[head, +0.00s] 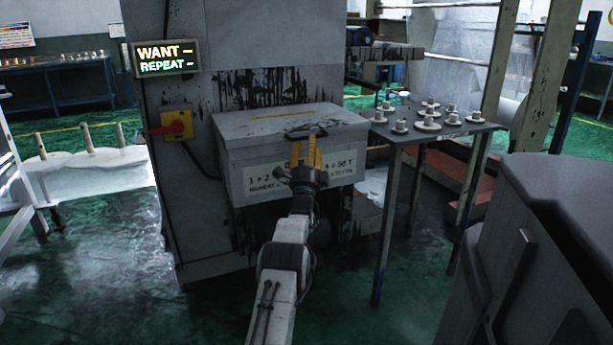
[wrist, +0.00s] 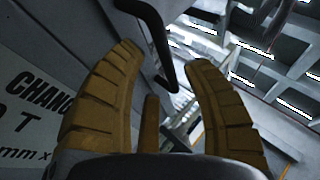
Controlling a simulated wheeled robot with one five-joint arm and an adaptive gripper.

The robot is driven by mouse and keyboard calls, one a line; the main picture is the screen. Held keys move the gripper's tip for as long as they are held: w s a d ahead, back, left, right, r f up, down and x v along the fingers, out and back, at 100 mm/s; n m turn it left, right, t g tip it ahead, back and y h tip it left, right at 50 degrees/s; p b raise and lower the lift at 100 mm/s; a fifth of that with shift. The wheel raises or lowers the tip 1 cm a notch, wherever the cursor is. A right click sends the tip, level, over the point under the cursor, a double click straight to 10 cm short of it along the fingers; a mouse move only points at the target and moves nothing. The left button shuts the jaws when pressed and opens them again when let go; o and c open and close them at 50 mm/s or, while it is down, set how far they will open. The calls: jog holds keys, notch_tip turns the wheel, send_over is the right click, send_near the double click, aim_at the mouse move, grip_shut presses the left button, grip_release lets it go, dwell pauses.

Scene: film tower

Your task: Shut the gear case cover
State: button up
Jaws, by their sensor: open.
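The gear case (head: 255,185) is a grey box on the front of a large grey machine, with a printed label on its front. Its cover (head: 255,122) looks flat across the top; I cannot tell if it is fully seated. A dark handle (head: 299,132) is at the cover's front edge, and it shows as a black bar in the wrist view (wrist: 148,22). My gripper (head: 306,148) is in front of the case, just at the handle. In the wrist view its yellow fingers (wrist: 168,62) are apart, with the bar's end between their tips. Contact cannot be told.
A table (head: 455,130) with several small pale round parts stands to the right of the case. A red switch (head: 172,127) on a yellow box and a lit sign (head: 165,58) are at the left. A dark bulky object (head: 545,250) fills the lower right.

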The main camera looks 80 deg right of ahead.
jog(key=v, duration=0.9)
jog(key=shift+s+a+f, duration=0.15)
jog(key=shift+a+f, duration=0.05)
dwell(0.3)
dwell(0.6)
